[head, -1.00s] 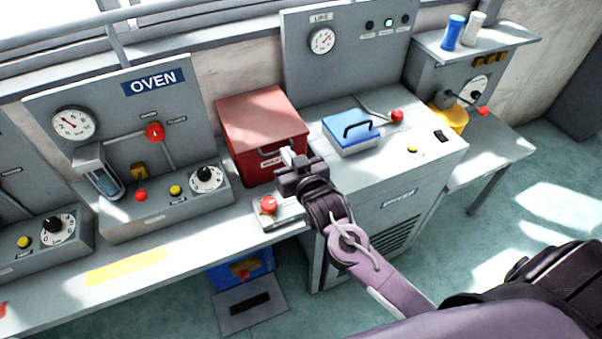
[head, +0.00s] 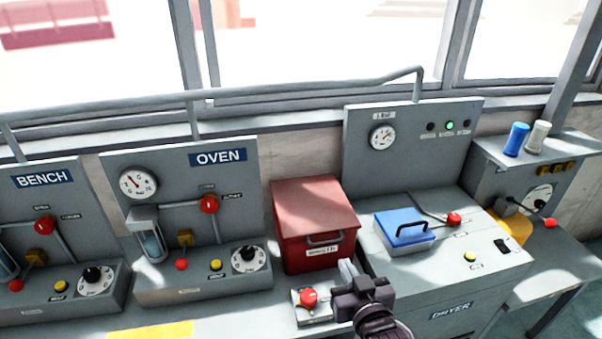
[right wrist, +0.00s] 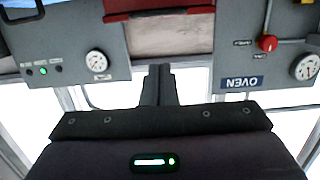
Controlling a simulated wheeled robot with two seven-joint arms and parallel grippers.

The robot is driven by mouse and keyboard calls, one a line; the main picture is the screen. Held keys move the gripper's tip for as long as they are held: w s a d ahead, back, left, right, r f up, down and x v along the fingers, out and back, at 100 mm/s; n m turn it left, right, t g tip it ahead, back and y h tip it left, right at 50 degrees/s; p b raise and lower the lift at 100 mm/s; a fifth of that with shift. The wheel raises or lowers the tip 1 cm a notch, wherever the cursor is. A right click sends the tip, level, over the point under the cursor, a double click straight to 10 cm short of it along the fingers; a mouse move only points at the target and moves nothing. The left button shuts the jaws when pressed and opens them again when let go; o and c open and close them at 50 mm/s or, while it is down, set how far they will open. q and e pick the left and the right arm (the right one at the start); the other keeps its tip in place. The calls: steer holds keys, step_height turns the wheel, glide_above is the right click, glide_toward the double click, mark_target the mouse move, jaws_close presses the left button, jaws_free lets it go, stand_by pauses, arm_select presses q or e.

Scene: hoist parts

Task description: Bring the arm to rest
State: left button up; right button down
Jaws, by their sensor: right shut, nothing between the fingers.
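My right gripper (head: 348,270) is at the lower middle of the head view, in front of the red box (head: 316,212) and left of the dryer (head: 450,255). Its fingers are shut with nothing between them. In the right wrist view, the shut fingers (right wrist: 159,84) point toward the wall, with the red box's edge (right wrist: 158,12) at the top and the picture upside down. I cannot tell whether the gripper touches anything. My left gripper is not in view.
A small unit with a red knob (head: 308,298) sits close left of the gripper. The oven panel (head: 175,170) stands left. A blue-lidded hatch (head: 403,230) is on the dryer. Blue and white cylinders (head: 516,139) stand on the right shelf. A rail (head: 300,92) runs along the windows.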

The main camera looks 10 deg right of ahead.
steer(key=s+d+f+n+g, duration=0.1)
steer(key=s+f+g, duration=0.4)
steer(key=s, duration=0.4)
steer(key=s+d+f+n+g, duration=0.1)
steer(key=s+f+g, duration=0.1)
steer(key=s+g, duration=0.6)
step_height(320, 180, down, 29)
steer(key=b, duration=0.1)
steer(key=s+d+f+g+b, duration=0.1)
steer(key=s+d+f+g, duration=0.1)
steer(key=s+f, duration=1.8)
steer(key=shift+s+d+f+h, duration=0.15)
steer(key=shift+d+f+h, duration=0.2)
steer(key=shift+f, duration=0.2)
